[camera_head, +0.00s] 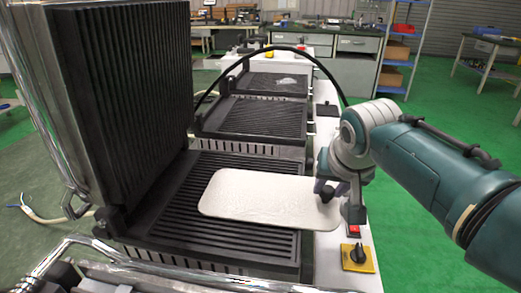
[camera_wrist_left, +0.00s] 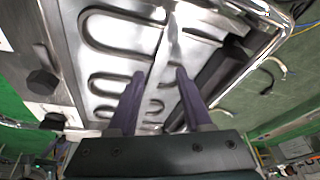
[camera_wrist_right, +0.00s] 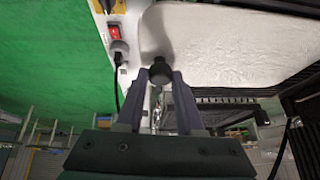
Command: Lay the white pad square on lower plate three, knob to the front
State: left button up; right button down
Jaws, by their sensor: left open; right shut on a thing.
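The white pad (camera_head: 265,198) is a flat, rounded rectangle over the nearest ribbed lower plate (camera_head: 190,228). Its right end reaches past the plate's edge; I cannot tell whether it touches the ribs. My right gripper (camera_head: 328,187) is shut on the pad's black knob (camera_wrist_right: 160,70) at that end, on the control side. The pad also fills the upper right of the right wrist view (camera_wrist_right: 225,45). I cannot tell the plates' numbers.
A raised ribbed upper plate (camera_head: 125,90) stands left of the nearest lower plate. Two more lower plates, a middle one (camera_head: 255,118) and a far one (camera_head: 270,84), lie behind. A black cable (camera_head: 320,65) arches over them. A yellow-backed dial (camera_head: 358,257) sits at right.

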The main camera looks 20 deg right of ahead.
jog(key=shift+w, duration=0.1)
pick_arm(q)
jog(key=shift+a+f, duration=0.1)
pick_arm(e)
jog(key=c, duration=0.5)
grip_release()
jog(key=shift+c, duration=0.2)
